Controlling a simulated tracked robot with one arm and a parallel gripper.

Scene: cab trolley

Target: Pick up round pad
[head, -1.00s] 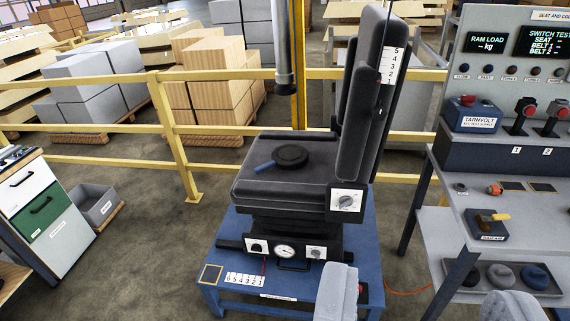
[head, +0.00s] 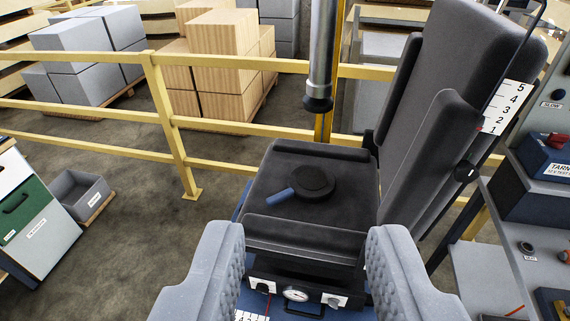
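The round pad (head: 314,184) is a dark disc with a short blue handle (head: 280,196) pointing left. It lies flat on the cushion of the black seat (head: 275,167). My gripper (head: 303,236) shows at the bottom as two grey padded fingers, wide apart. It is open and nothing is between the fingers but the view of the seat's front part. The pad is beyond the fingertips, apart from them. The lower part of the seat stand is partly hidden by the fingers.
The tall backrest (head: 450,80) and an armrest stand right of the pad. A grey vertical cylinder (head: 320,55) hangs above and behind the seat. Yellow railing (head: 230,62) runs behind. A test bench (head: 540,190) is at right, a grey bin (head: 78,195) at left.

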